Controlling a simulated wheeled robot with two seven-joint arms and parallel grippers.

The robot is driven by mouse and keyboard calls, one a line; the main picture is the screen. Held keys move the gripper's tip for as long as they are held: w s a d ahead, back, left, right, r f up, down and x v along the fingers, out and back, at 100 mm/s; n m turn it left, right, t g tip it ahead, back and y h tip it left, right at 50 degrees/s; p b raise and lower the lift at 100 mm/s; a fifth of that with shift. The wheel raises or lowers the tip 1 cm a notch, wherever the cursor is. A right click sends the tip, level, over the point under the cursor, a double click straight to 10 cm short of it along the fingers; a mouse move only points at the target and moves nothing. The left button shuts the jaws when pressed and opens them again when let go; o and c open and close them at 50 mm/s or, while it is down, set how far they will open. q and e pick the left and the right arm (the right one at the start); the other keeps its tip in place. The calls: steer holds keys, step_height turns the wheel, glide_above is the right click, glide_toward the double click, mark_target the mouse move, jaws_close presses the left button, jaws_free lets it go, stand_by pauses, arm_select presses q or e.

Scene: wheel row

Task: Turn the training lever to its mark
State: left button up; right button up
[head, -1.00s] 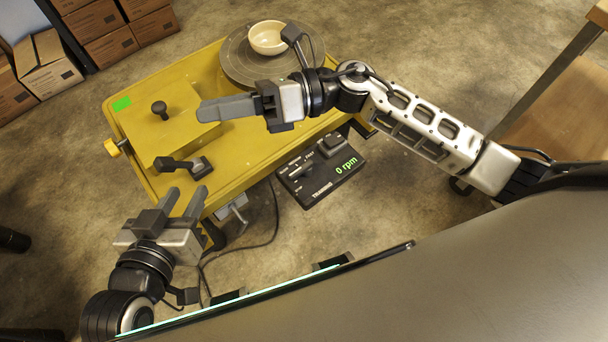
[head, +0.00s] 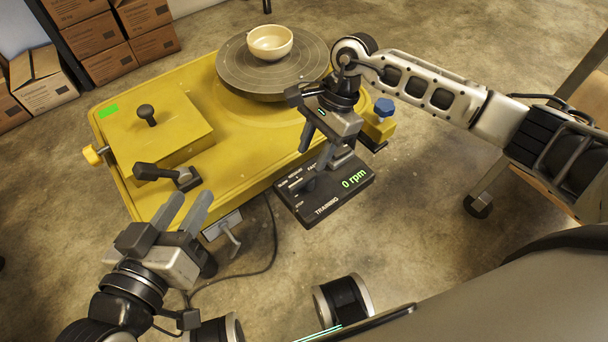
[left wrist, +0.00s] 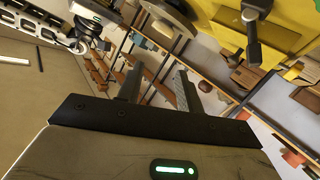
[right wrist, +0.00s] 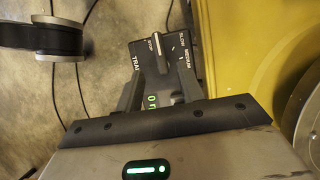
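The training box (head: 340,203) is a black panel beside the yellow table, with a green "0 rpm" readout and marks from STOP to FAST. Its grey lever shows in the right wrist view (right wrist: 157,54), its end near the STOP mark. My right gripper (head: 314,152) is above the box, fingers apart and pointing down at it. In the right wrist view the lever lies beyond the fingertips, roughly between them; I cannot tell any contact. The head view partly hides the lever behind the gripper. My left gripper (head: 190,203) is open and empty by the table's front left corner.
The yellow table (head: 240,150) carries a grey wheel (head: 232,62) with a cream bowl (head: 270,43), a yellow block (head: 160,135) with a black knob, and a black lever (head: 165,173). A blue knob (head: 384,107) sits at its right corner. A cable lies on the floor.

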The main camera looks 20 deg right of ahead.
mark_target(302, 179)
steer(key=b+x, duration=0.1)
steer(key=x, duration=0.5)
steer(key=shift+a+f, duration=0.2)
steer(key=shift+f, duration=0.15)
jaws_close()
